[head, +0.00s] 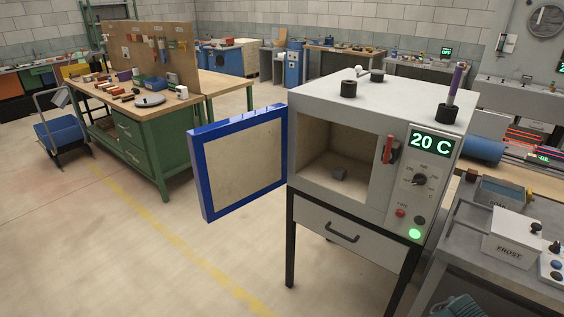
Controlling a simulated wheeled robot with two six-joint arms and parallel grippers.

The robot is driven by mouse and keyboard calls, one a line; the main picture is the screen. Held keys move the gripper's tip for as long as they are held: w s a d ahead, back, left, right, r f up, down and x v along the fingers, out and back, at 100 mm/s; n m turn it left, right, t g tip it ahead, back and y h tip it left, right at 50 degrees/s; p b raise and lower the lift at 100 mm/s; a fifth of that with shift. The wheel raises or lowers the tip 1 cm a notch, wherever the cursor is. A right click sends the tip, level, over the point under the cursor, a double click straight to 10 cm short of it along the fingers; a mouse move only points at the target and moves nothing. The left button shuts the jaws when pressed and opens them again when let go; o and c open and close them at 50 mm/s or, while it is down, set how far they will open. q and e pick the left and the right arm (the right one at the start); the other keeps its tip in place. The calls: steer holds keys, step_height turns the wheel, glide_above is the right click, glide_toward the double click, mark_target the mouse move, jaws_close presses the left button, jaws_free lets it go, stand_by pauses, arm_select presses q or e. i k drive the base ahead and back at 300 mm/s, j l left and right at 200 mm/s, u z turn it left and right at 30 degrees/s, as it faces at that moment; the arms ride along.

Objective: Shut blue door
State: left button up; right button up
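The blue door (239,160) belongs to the grey oven (340,185) and stands wide open. It swings out to the left from the left edge of the oven's opening, with its pale inner panel facing me. A red latch handle (390,148) sits on the oven front, right of the opening. Neither of my grippers shows in the head view.
The oven's display (431,143) reads 20 C. A green workbench (145,130) and a blue cart (62,135) stand at the left. A grey bench with a FROST box (510,243) is at the right. The floor before the door is clear.

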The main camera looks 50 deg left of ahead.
mark_target(238, 160)
steer(key=j+z, duration=0.2)
steer(key=z, duration=0.45)
steer(key=k+j, duration=0.25)
steer(key=j, duration=0.35)
steer(key=k+j, duration=0.25)
steer(key=j, duration=0.35)
steer(key=k+j, duration=0.25)
steer(key=j, duration=0.35)
steer(key=k+j, duration=0.25)
steer(key=j, duration=0.35)
steer(key=k+j, duration=0.3)
steer(key=j, duration=0.25)
steer(key=k+j, duration=0.25)
steer(key=j, duration=0.35)
steer(key=k+j, duration=0.25)
steer(key=j, duration=0.35)
steer(key=k+j, duration=0.25)
steer(key=j, duration=0.35)
